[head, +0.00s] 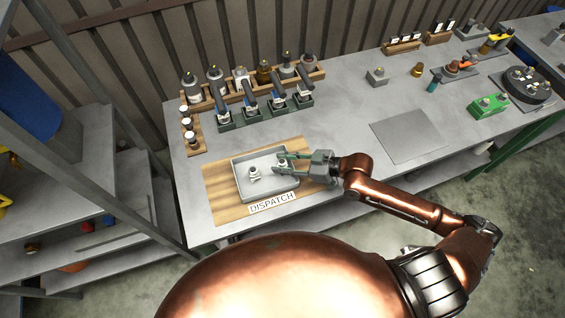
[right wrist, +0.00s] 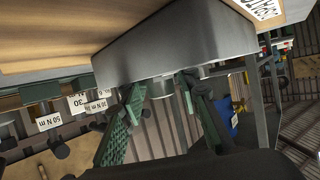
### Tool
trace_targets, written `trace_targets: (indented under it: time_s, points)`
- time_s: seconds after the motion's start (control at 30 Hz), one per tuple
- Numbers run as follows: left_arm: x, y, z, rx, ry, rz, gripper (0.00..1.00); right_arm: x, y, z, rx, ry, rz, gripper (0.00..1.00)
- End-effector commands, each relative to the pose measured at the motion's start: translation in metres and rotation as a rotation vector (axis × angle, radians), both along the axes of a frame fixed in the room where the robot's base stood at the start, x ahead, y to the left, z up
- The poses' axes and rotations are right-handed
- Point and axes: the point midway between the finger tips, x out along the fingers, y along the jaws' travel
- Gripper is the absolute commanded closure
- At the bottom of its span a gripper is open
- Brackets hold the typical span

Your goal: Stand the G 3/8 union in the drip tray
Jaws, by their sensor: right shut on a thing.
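The drip tray (head: 247,188) is a shallow grey metal tray on a wooden board marked DISPATCH. Its grey wall (right wrist: 185,45) fills the upper middle of the right wrist view. My right gripper (head: 281,162) reaches in from the right, with its green fingers over the tray's right part. Another silvery fitting (head: 254,173) is in the tray, left of the gripper. My left gripper is not in view.
A DISPATCH label (head: 272,203) lies in front of the tray. A flat grey plate (head: 407,136) lies to the right. The bench between is clear.

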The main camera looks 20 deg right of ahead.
Motion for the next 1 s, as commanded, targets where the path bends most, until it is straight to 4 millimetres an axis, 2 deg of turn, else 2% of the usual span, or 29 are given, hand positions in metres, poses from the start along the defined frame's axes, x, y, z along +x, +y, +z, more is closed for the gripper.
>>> trace_targets:
  time_s: [0.17,0.2,0.3,0.63,1.0]
  points:
    - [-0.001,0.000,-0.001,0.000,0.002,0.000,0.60,0.000,0.000,-0.002,0.000,0.000,0.000,1.00]
    - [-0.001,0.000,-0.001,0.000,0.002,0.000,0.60,0.000,0.000,-0.003,-0.001,0.001,0.000,0.69]
    - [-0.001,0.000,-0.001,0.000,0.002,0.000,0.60,0.000,0.000,-0.002,-0.001,0.001,0.000,0.63]
    - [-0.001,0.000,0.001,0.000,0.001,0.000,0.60,0.000,-0.001,0.002,0.000,0.000,-0.001,0.63]
    - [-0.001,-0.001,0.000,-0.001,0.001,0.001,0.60,-0.028,-0.039,0.018,-0.007,0.003,0.001,0.63]
